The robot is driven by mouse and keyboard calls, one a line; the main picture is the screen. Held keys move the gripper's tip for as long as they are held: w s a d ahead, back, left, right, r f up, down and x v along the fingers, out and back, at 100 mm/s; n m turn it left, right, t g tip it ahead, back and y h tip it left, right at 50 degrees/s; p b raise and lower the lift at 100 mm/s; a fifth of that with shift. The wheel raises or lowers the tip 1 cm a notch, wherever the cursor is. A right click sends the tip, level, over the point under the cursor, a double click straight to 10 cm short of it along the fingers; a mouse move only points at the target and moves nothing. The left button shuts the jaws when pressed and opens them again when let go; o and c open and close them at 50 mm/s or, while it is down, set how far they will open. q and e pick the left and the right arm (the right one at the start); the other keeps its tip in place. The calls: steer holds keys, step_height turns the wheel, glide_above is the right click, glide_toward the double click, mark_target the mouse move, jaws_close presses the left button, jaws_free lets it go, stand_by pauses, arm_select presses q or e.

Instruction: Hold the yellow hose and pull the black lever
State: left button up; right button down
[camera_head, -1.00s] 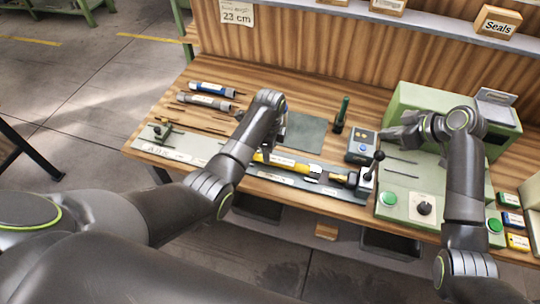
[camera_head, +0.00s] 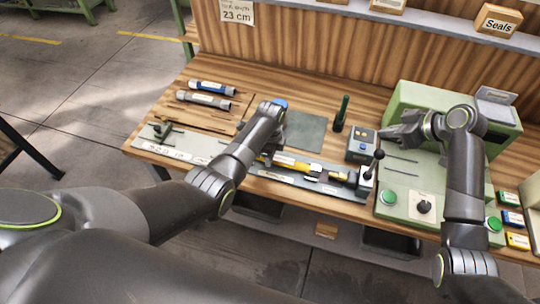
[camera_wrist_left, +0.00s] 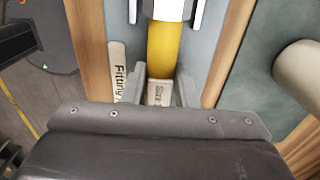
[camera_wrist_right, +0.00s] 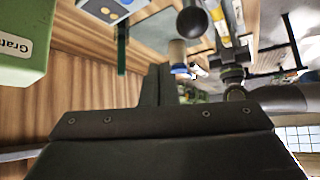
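The yellow hose (camera_head: 297,165) lies along the grey fixture strip at the bench's front. My left gripper (camera_head: 270,158) is over the hose's left part, and my arm hides some of it. In the left wrist view the gripper (camera_wrist_left: 161,90) is open, its fingers on either side of the line of the yellow hose (camera_wrist_left: 165,48); contact cannot be told. The black lever (camera_head: 378,155) stands upright at the strip's right end, and its round knob (camera_wrist_right: 190,22) shows in the right wrist view. My right gripper (camera_head: 388,134) is just right of the knob, apart from it, fingers together and empty (camera_wrist_right: 160,75).
A green machine (camera_head: 440,110) stands right of the lever, with a green button (camera_head: 388,198) and black dial on its panel. A blue-buttoned box (camera_head: 362,146) sits behind the lever. A dark green upright tool (camera_head: 342,113) and grey mat (camera_head: 305,132) lie farther back.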

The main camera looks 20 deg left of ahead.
arm_select(q)
jaws_close()
arm_select(e)
steer(key=shift+f, duration=2.25)
steer(key=shift+s, duration=0.15)
